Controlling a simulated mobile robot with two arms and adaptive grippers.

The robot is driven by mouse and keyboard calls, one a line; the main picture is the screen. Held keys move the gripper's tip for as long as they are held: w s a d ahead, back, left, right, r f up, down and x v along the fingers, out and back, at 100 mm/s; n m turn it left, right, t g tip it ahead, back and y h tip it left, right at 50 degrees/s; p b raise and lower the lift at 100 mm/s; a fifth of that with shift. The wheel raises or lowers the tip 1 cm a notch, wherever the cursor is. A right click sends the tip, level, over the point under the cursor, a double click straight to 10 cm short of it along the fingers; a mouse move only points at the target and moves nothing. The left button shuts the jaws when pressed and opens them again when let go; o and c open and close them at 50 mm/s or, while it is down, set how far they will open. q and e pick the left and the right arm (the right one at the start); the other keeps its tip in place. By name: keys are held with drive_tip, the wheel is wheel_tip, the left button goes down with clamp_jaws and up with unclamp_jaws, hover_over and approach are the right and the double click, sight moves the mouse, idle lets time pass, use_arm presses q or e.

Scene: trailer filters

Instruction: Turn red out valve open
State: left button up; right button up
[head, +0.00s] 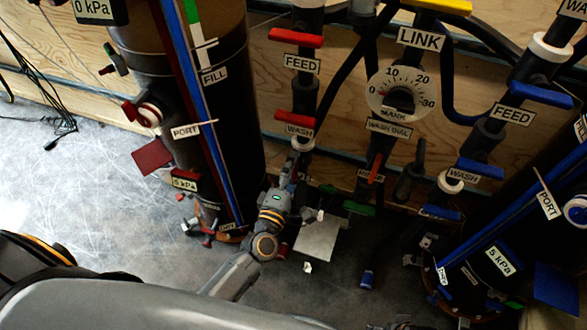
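The red-marked black tank (225,125) stands at the left. A small label (227,226) at its foot is too small to read surely. Small red-and-grey fittings (208,240) sit beside it, low on the tank's left; I cannot tell which one is the out valve or how its handle is turned. My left gripper (295,158) is right of this tank, over the lower end of the red wash pipe and below the red wash handle (293,118). Its fingers are too small and dark to show open or shut. I cannot make out my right gripper.
A red feed handle (296,38) and a round dial (402,92) are on the piping behind. A second tank (505,240) with blue fittings stands at the right. Black hoses hang along the plywood wall. The grey floor (70,190) is mostly clear at the left.

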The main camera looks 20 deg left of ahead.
use_arm(q)
drive_tip(key=shift+o, duration=1.2)
drive_tip(key=s, duration=1.2)
drive_tip(key=shift+a, duration=0.2)
